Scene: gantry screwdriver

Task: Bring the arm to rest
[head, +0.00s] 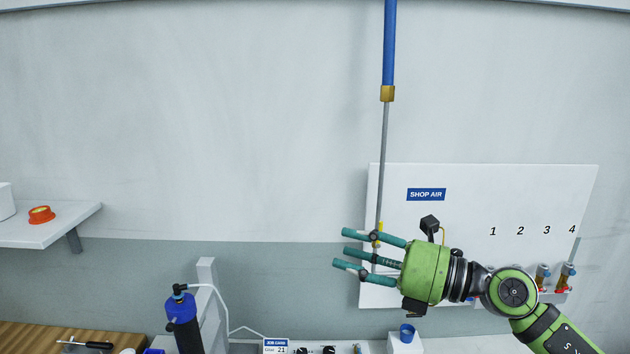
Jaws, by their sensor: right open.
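My right gripper (368,256) is green with teal fingers and comes in from the right. Its fingers are spread apart, point left and hold nothing. It is in front of the lower left part of a white wall panel (450,185) marked SHOP AIR. A thin grey rod (382,150) hangs from a blue tube (389,45) and runs down behind the fingers, so its lower end is partly hidden. Whether the fingers touch the rod I cannot tell. My left gripper is not in view.
A blue-and-black screwdriver (183,322) stands upright at lower left with a white cable. A white shelf (55,228) with an orange ring (41,214) is at left. Several small fittings (566,272) sit under the panel's numbers.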

